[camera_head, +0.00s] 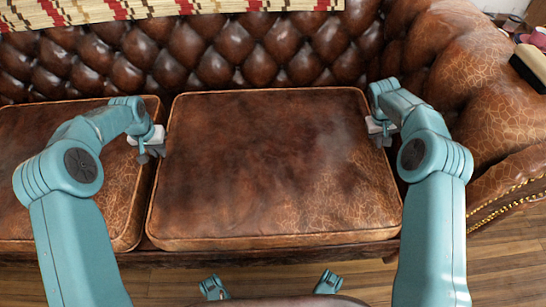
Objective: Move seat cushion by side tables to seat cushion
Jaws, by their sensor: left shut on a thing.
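The brown leather seat cushion (270,165) lies on the sofa, right of centre, in the head view. My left gripper (152,146) is at its left edge, by the gap between two cushions, and is shut on the cushion's edge. My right gripper (382,130) is at the cushion's right edge, beside the sofa arm; its fingertips are partly hidden and I cannot tell whether they are shut. A second brown seat cushion (40,145) lies to the left, partly covered by my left arm.
The tufted sofa back (230,50) rises behind the cushions, with a patterned cloth (110,10) over its top. The rolled sofa arm (480,90) stands close on the right. Small items (532,52) lie at the top right. Wooden floor (510,265) shows in front.

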